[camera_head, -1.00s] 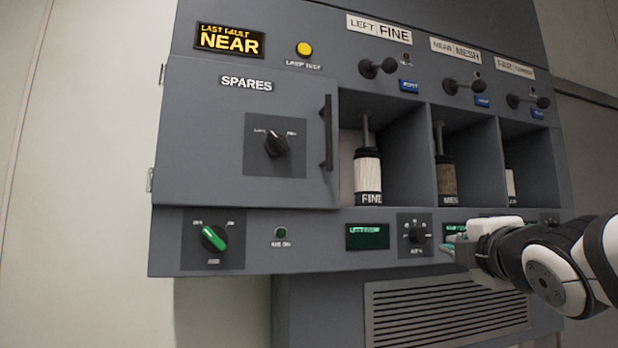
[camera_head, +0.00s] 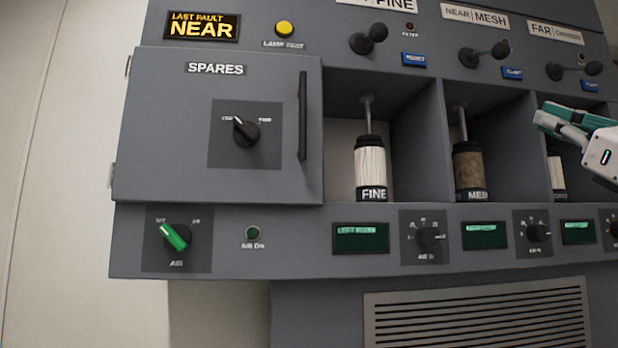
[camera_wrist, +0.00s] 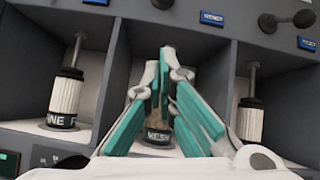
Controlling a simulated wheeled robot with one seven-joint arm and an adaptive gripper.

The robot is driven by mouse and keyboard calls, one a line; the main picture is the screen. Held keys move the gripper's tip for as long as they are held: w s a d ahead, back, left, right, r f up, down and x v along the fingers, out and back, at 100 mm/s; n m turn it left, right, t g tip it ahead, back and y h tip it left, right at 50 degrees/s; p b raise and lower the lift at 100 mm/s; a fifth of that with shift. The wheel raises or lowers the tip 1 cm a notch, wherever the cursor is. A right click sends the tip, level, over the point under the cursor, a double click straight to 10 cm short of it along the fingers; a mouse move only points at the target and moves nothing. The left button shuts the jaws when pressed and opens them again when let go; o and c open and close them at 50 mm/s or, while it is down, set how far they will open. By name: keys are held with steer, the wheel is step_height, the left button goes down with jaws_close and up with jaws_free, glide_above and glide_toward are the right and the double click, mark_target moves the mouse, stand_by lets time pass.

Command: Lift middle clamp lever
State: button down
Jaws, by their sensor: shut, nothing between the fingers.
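The middle clamp lever (camera_head: 485,53) is a black lever with a round knob on the panel above the middle bay, under the NEAR MESH label. Its knob points right. In the wrist view only a dark bit of it (camera_wrist: 163,4) shows at the top edge. My gripper (camera_head: 542,112), with teal finger pads, is right of and below this lever, apart from it. In the wrist view my gripper (camera_wrist: 160,62) is shut and empty, its fingers in front of the middle bay. They partly hide the brown MESH cartridge (camera_head: 469,168).
A similar left lever (camera_head: 368,40) and right lever (camera_head: 574,71) sit above the neighbouring bays. Blue buttons (camera_head: 512,73) lie below and beside the levers. Dividers separate the bays, which hold white cartridges (camera_head: 371,165) at the sides. The SPARES door (camera_head: 165,140) is closed.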

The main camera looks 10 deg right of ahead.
mark_target(492, 51)
steer(key=w+a+r+p, duration=0.1)
steer(key=w+r+p, duration=0.4)
steer(key=r, duration=0.5)
steer(key=shift+w+a+p, duration=0.15)
steer(key=shift+w+p, duration=0.2)
steer(key=shift+w, duration=0.1)
steer(key=shift+s+r+g+p, duration=0.25)
steer(key=shift+s+g+p, duration=0.1)
steer(key=shift+p, duration=0.3)
